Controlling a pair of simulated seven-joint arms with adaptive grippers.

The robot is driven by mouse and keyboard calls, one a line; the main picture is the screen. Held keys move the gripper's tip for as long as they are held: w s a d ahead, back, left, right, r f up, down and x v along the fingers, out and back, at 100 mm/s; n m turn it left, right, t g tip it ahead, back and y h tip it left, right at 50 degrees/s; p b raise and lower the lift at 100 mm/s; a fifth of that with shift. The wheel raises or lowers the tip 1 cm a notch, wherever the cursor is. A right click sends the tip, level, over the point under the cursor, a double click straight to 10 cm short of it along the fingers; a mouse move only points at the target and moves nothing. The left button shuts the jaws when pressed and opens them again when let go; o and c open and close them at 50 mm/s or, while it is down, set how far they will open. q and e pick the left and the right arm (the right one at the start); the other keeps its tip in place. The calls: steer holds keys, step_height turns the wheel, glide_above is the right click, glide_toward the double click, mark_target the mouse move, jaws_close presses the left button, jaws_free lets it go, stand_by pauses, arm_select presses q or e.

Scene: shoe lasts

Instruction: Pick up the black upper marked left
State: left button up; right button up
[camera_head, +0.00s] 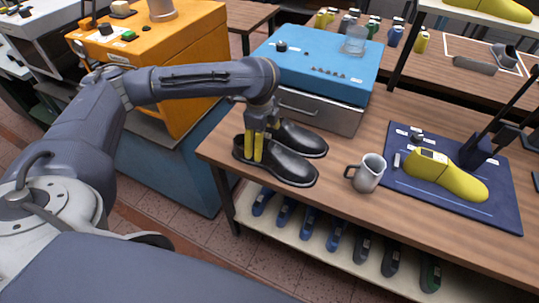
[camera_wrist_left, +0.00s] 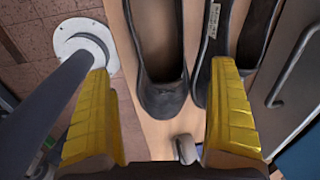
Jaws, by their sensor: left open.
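Two glossy black uppers lie side by side on the wooden table in the head view, a nearer one (camera_head: 290,172) and a farther one (camera_head: 302,138). My left gripper (camera_head: 255,158) is over the nearer upper's heel end, its yellow fingers pointing down. In the left wrist view the open fingers (camera_wrist_left: 160,70) are widely apart, with one upper (camera_wrist_left: 165,95) between them and the other upper (camera_wrist_left: 205,75) close by the right finger. A small pale label (camera_wrist_left: 214,20) is on that second upper; I cannot read it. My right gripper is not seen.
A grey mug (camera_head: 367,175) stands just right of the uppers. A blue-topped machine (camera_head: 320,70) with a metal front is close behind them. A dark blue mat (camera_head: 500,213) with a yellow last (camera_head: 450,178) lies at the right. Several lasts sit on the shelf below.

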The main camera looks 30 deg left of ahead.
arm_select(q)
steer(key=shift+w+a+f, duration=0.1)
steer(key=shift+w+f, duration=0.1)
steer(key=shift+f, duration=1.3)
steer(key=shift+w+a+f, duration=0.1)
steer(key=shift+w+f, duration=0.05)
steer(key=shift+f, duration=1.3)
steer(key=c, duration=1.5)
steer(key=shift+r, duration=0.1)
